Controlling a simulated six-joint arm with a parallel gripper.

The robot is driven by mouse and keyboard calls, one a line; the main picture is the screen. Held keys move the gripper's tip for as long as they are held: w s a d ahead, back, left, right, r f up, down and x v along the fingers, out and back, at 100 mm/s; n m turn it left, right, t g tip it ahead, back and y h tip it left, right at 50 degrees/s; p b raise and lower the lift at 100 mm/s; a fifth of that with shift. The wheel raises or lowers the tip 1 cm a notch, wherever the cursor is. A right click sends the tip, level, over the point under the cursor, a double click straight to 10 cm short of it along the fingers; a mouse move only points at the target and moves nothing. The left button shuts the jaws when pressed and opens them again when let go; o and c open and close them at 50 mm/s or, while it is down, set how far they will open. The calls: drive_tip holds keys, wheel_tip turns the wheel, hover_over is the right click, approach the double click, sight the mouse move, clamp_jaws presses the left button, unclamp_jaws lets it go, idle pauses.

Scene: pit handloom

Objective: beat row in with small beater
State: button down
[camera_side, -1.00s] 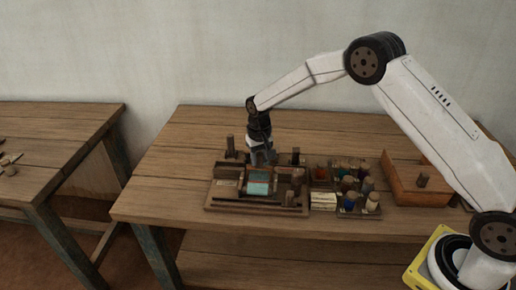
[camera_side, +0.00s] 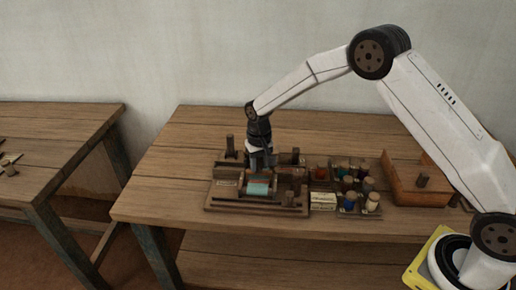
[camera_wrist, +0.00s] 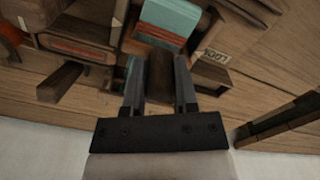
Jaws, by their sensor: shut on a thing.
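My gripper (camera_side: 260,163) is over the back part of the small wooden loom (camera_side: 228,199) and points down. In the wrist view my gripper (camera_wrist: 159,100) is shut on a dark brown wooden piece, which looks like the small beater (camera_wrist: 161,72). The beater's far end is close to the woven cloth; I cannot tell whether it touches. The cloth is teal (camera_wrist: 172,14) with an orange-red band (camera_wrist: 145,40) on the side nearer the beater. In the side view the teal cloth (camera_side: 258,188) lies in front of my gripper, and the beater is mostly hidden.
A tray of several coloured spools (camera_side: 350,203) stands right of the loom, with a small pale labelled block (camera_side: 323,201) between. A wooden box (camera_side: 408,187) is further right. An upright dark peg (camera_side: 230,145) stands behind the loom. The table's left part is clear.

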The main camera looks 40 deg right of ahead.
drive_tip(key=w+d, duration=0.4)
drive_tip(key=w, duration=0.1)
drive_tip(key=shift+w+d, duration=0.15)
drive_tip(key=shift+d, duration=0.05)
drive_tip(key=shift+c, duration=1.8)
unclamp_jaws()
drive_tip(key=shift+d, duration=0.1)
wheel_tip(320, 180, up, 6)
drive_tip(key=shift+r, duration=0.25)
drive_tip(key=shift+s, duration=0.2)
